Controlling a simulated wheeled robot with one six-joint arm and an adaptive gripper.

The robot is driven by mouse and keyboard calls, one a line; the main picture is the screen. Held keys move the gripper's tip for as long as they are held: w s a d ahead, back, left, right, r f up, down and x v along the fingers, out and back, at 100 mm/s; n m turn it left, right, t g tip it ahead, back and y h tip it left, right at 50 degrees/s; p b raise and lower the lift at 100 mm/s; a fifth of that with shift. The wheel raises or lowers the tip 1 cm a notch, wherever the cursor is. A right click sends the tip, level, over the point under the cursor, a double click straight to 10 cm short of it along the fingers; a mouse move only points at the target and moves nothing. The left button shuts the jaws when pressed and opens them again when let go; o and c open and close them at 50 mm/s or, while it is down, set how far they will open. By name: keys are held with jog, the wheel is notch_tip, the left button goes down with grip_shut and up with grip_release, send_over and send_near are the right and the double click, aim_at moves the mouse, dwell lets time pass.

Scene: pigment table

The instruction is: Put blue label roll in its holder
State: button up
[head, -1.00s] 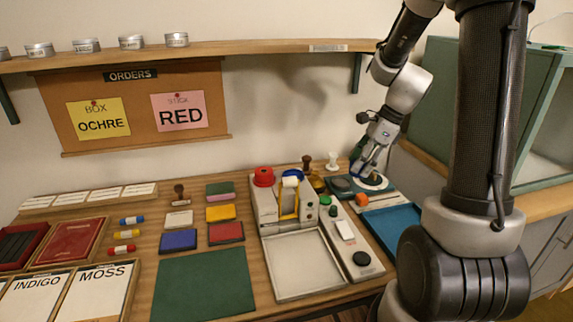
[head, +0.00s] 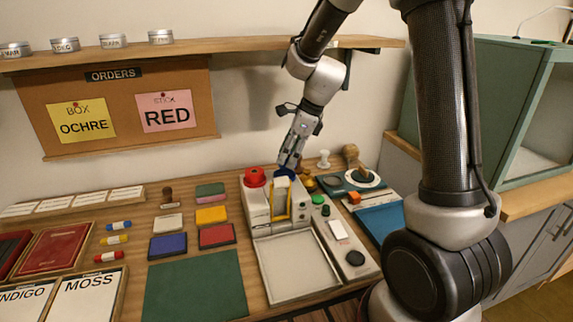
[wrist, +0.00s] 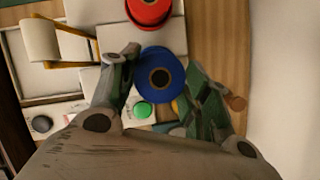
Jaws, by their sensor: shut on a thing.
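The blue label roll (head: 284,172) is at the back of the pale label machine (head: 295,270), right of the red roll (head: 255,177). In the wrist view the blue roll (wrist: 160,75) shows from above with a dark centre hole. My gripper (wrist: 163,70) is shut on it, one finger on each side. In the head view my gripper (head: 287,168) reaches down to it from above. The red roll (wrist: 149,10) is close by in the wrist view. The underside of the blue roll is hidden, so I cannot tell whether it touches the machine. I cannot single out its holder with certainty.
A yellow frame (head: 289,203) with a white roll (wrist: 40,40) stands just in front. A green button (wrist: 142,109) lies close to the gripper. Stamps (head: 350,153) and a blue tray (head: 382,222) are to the right. The shelf (head: 230,50) runs above.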

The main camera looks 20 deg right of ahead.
aim_at(286, 164)
jog(key=shift+w+a+f, duration=0.1)
jog(key=shift+a+f, duration=0.05)
jog(key=shift+a, duration=0.25)
jog(key=shift+f, duration=1.6)
jog(key=o, duration=1)
jog(key=shift+f, duration=0.1)
